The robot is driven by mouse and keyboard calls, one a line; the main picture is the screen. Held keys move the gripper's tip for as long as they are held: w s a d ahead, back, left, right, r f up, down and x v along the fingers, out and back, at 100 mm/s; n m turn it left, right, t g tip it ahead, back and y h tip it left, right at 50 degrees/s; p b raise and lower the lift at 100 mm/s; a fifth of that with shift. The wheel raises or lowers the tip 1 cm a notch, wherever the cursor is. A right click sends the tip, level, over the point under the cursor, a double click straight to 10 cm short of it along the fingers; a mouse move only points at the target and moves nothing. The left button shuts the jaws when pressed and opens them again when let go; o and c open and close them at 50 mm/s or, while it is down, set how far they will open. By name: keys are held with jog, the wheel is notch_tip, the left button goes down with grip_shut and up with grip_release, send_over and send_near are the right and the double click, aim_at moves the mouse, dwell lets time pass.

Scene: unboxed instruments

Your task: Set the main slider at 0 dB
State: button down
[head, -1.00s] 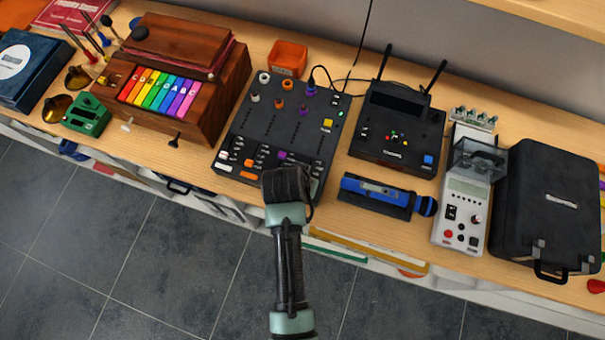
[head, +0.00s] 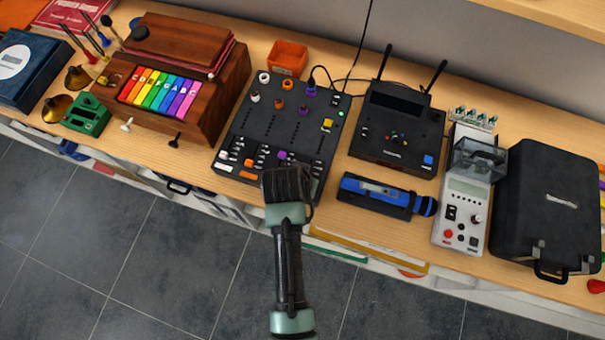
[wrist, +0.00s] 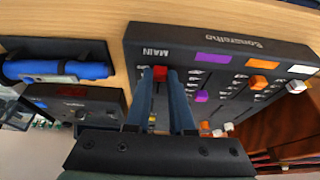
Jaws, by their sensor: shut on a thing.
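The black mixer (head: 286,134) lies on the bench in the middle of the head view. In the wrist view its panel (wrist: 182,38) is upside down, with the word MAIN near the front edge. The red main slider cap (wrist: 160,73) sits beside that word, at the slider's MAIN-label end. My gripper (wrist: 160,72) is shut on the red cap, one blue-grey finger on each side. The fingers hide part of the main track and its scale, so I cannot read the dB mark. In the head view my wrist covers the mixer's front right corner and hides the cap.
Other sliders with purple (wrist: 202,96), orange (wrist: 258,82) and white (wrist: 296,86) caps sit beside the main one. A blue microphone (head: 378,194) and a black receiver with antennas (head: 370,145) lie right of the mixer. A wooden instrument (head: 215,115) stands to its left.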

aim_at(311, 164)
jog(key=shift+w+d+b, duration=0.25)
jog(key=shift+w, duration=0.5)
jog(key=shift+w+d+b, duration=0.2)
jog(key=shift+w, duration=0.5)
jog(key=shift+w+d+b, duration=0.25)
jog(key=shift+w, duration=0.5)
jog(key=c, duration=0.8)
grip_release()
jog(key=shift+o, duration=0.2)
jog(key=shift+s, duration=0.1)
jog(key=b+v, duration=0.1)
jog(key=v, duration=1.2)
